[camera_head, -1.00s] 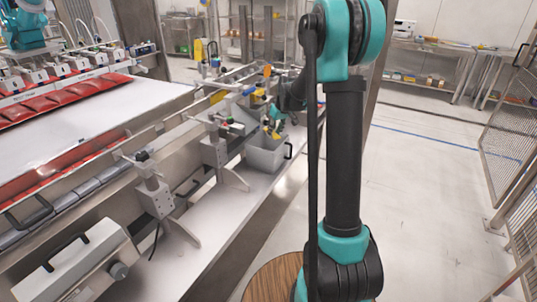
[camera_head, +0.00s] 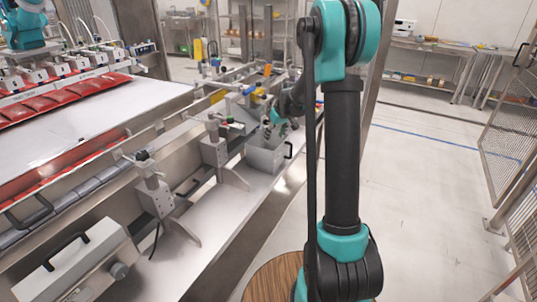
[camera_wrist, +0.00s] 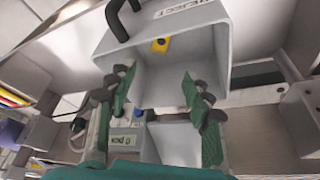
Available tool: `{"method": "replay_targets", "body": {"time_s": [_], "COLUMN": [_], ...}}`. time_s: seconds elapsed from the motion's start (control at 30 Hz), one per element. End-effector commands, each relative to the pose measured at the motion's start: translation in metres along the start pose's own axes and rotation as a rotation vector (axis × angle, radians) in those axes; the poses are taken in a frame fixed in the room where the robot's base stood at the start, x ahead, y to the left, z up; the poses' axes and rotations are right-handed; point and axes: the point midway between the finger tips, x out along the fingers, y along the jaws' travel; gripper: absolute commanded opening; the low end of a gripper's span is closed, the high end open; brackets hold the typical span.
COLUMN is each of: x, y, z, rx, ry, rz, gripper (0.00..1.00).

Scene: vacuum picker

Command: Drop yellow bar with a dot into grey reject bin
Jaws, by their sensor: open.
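The grey reject bin (camera_wrist: 107,47) fills the upper middle of the wrist view, with its label partly readable as "REJECT" and a black handle. It also shows in the head view (camera_head: 265,160), standing on the side shelf. The yellow bar with a dark dot (camera_wrist: 160,45) lies inside the bin, apart from my fingers. My gripper (camera_wrist: 158,87) is open and empty, its two green fingers spread wide over the bin's mouth. In the head view my gripper (camera_head: 275,118) is small and just above the bin; the bar is hidden there.
Metal brackets (camera_head: 213,148) and rails line the conveyor side, left of the bin. A small display unit (camera_wrist: 124,140) shows between my fingers in the wrist view. Red packs (camera_head: 50,87) lie on the white belt at left. The floor at right is clear.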

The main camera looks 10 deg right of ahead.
Motion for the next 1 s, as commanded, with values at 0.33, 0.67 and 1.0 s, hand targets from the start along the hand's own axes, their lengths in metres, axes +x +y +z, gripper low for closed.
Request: {"method": "replay_targets", "body": {"time_s": [0.33,0.67,1.0], "x": [-0.028,-0.093,-0.120], "y": [0.000,0.000,0.000], "z": [0.000,0.001,0.000], "rx": [0.001,0.001,0.000], "ry": [0.000,0.000,0.000], "rz": [0.000,0.000,0.000], "gripper": [0.51,0.51,0.51]}}
